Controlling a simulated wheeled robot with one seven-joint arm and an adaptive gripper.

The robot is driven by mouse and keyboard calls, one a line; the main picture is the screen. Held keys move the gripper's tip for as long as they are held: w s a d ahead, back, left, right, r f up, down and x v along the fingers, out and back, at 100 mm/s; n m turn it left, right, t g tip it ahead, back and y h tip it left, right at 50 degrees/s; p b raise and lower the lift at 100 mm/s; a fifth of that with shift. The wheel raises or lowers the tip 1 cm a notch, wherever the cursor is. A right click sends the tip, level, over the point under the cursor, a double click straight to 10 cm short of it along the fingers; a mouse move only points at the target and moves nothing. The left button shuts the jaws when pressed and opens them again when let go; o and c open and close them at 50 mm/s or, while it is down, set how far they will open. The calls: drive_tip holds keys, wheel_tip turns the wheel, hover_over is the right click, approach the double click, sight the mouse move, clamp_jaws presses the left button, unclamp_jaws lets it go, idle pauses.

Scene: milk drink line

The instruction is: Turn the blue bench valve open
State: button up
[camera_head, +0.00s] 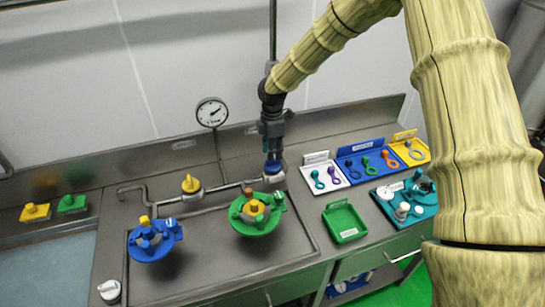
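The blue bench valve (273,167) shows as a small blue handle above a grey body (274,178) on the pipe, at the back middle of the steel bench. My gripper (273,150) points straight down directly over the blue handle, with its fingertips at or just above it. The fingers look close together, but at this size I cannot tell whether they touch or hold the handle. The gripper hides part of the handle, so its exact angle is unclear.
A yellow valve (191,184) sits left on the same pipe. A gauge (211,112) stands behind on a thin post. A green valve assembly (258,213) and a blue one (153,240) stand in front. Trays with coloured parts, including a blue tray (345,163), lie right.

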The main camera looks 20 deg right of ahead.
wheel_tip(320, 180, up, 8)
idle(0.4)
